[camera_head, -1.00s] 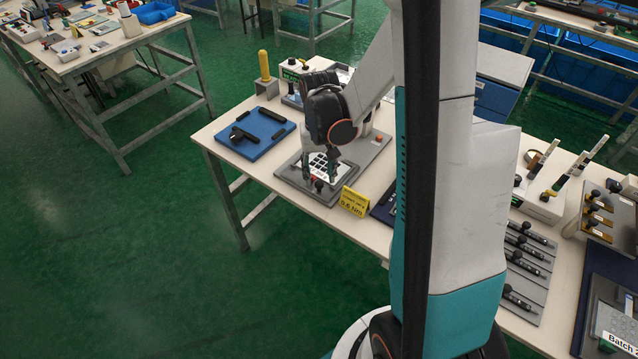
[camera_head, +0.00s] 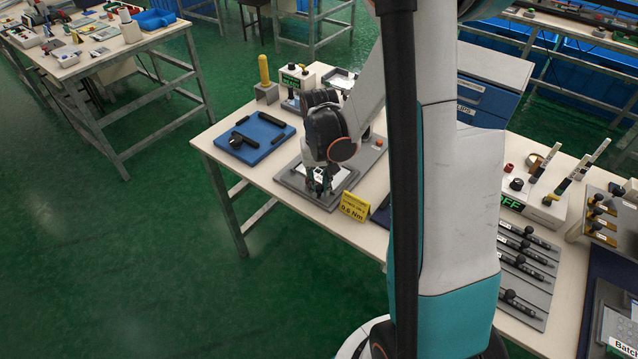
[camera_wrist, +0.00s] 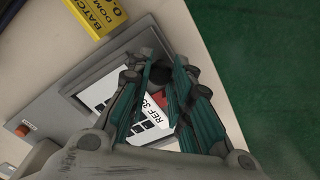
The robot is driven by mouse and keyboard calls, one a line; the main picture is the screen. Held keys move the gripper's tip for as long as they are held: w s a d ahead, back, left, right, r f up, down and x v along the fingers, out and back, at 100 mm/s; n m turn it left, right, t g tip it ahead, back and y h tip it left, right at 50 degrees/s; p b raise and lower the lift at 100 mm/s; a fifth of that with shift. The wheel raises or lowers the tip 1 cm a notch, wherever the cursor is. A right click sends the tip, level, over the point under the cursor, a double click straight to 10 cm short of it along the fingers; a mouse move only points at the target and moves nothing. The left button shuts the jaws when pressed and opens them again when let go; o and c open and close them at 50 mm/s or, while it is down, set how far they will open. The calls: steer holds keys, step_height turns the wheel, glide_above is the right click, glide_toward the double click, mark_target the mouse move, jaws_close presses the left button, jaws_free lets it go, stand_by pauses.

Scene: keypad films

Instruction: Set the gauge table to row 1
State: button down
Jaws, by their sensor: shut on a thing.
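The grey gauge panel (camera_head: 298,184) lies near the front edge of the bench. My gripper (camera_head: 321,183) is down at the front part of the panel. In the wrist view my teal fingers (camera_wrist: 166,76) are closed in around a dark knob (camera_wrist: 189,72) at the panel's edge. The fingers hide much of the knob and some cells. Which row is set cannot be read.
A yellow sign (camera_head: 351,206) stands just right of the panel. A blue tray (camera_head: 257,137) with black parts lies to the left. An orange button (camera_wrist: 23,131) sits on the panel's far end. Meters and a yellow-topped post (camera_head: 264,72) stand behind.

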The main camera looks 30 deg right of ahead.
steer(key=d, duration=0.2)
steer(key=w+d, duration=0.1)
steer(key=d, duration=0.1)
steer(key=w+d, duration=0.1)
steer(key=d, duration=0.1)
steer(key=shift+w+d, duration=0.2)
steer(key=shift+d, duration=0.1)
steer(key=c, duration=1.4)
jaws_free()
step_height(320, 180, up, 12)
